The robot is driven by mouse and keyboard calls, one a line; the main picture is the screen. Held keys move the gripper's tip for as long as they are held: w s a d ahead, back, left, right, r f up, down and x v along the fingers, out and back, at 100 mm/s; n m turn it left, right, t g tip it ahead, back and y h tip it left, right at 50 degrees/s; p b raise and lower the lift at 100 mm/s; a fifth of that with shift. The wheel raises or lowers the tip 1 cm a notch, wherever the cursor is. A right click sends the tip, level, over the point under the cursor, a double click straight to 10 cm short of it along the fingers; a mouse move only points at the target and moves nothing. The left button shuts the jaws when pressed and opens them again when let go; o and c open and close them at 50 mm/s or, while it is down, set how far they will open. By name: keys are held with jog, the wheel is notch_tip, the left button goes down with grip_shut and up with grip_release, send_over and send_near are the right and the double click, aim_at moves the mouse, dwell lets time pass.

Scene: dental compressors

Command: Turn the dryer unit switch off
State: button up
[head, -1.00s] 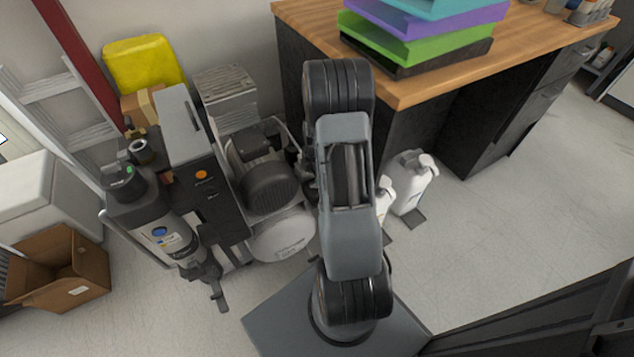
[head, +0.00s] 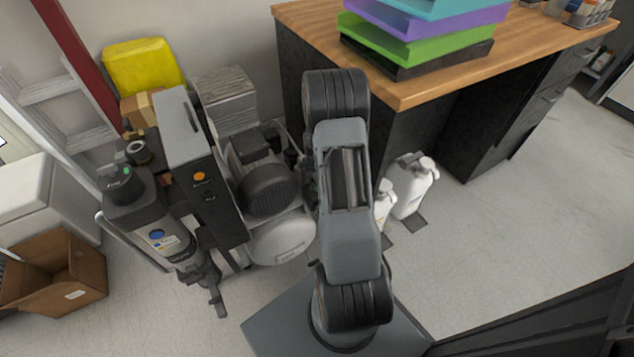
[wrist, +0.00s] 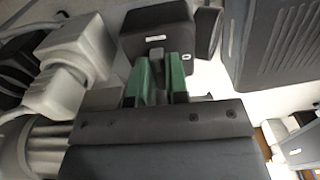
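The tall dark cabinet (head: 217,215) with a grey top, probably the dryer unit, stands left of centre in the head view. Its front has an orange round button (head: 199,177) and a small dark fitting (head: 210,197) below it; I cannot tell which is the switch. My gripper (wrist: 160,75) shows in the wrist view as two green fingers with a narrow gap between them. A small grey tab (wrist: 157,52) shows beyond the gap, by a dark box (wrist: 158,28) with a white label; contact cannot be told. In the head view my arm hides the gripper.
A compressor with a motor (head: 268,188) and pale tank (head: 283,240) stands right of the cabinet. A grey cylinder unit (head: 160,225) stands in front left. White jugs (head: 411,187) stand by the wooden-topped desk (head: 420,88). A cardboard box (head: 57,275) lies at left.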

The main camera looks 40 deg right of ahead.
grip_shut()
jog(key=m+p, duration=0.1)
jog(key=m, duration=0.3)
jog(key=shift+r, duration=0.1)
jog(key=m+p, duration=0.1)
jog(key=m, duration=0.3)
jog(key=shift+s+a+m, duration=0.1)
jog(key=shift+s+m, duration=0.05)
jog(key=shift+m, duration=0.15)
jog(key=m, duration=0.4)
jog(key=shift+m+p, duration=0.3)
jog(key=shift+p, duration=0.1)
jog(key=shift+a+m, duration=0.15)
jog(key=shift+m, duration=2.35)
